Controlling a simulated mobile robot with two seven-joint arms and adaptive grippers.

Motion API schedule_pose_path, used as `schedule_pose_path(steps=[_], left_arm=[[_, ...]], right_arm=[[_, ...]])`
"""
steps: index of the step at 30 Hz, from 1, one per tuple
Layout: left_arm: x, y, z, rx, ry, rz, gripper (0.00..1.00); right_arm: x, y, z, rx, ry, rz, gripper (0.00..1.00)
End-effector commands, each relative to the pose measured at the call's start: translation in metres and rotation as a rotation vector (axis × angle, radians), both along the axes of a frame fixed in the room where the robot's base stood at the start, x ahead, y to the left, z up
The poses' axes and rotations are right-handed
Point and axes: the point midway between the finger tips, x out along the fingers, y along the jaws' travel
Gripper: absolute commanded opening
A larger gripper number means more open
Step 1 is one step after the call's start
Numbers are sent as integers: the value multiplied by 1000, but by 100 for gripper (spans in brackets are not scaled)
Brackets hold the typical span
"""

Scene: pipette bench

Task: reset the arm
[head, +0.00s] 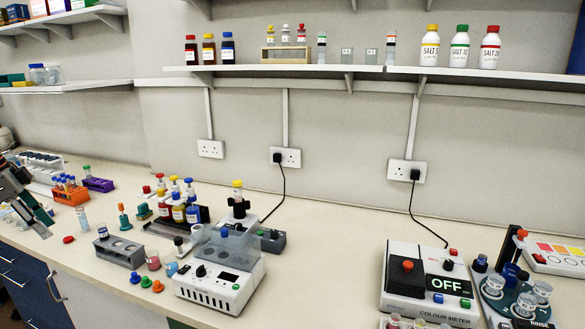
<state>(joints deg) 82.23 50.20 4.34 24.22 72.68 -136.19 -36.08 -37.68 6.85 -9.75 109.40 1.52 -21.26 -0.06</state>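My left gripper (38,222) is at the far left edge of the head view, over the left end of the bench (340,227). It points down and to the right, and part of it is cut off by the picture edge. I cannot tell whether its fingers are open or shut, and I see nothing clearly held in them. A clear tube with a white label (82,219) stands just right of it, apart from it. My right gripper is not in view.
Near my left gripper are an orange rack (70,196), a purple rack (98,185) and a grey block (119,252). A white device (220,283) stands mid-bench, and a colour meter (430,283) reading OFF stands to the right. Bench between these two is clear.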

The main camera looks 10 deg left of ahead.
Motion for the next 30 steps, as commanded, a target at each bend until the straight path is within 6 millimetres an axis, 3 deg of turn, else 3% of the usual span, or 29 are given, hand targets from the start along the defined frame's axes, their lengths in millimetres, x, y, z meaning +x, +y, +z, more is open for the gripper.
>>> schedule_pose_path(steps=[3,5,14,23,30], left_arm=[[-32,33,5,9,-1,64,37],[-41,43,2,20,7,91,37],[-38,76,-47,199,75,273,37],[-35,114,-109,509,69,432,37],[-24,116,-160,747,-40,424,37]], right_arm=[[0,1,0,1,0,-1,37],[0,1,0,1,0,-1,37],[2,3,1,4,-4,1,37],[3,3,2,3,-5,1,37],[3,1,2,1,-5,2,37]])
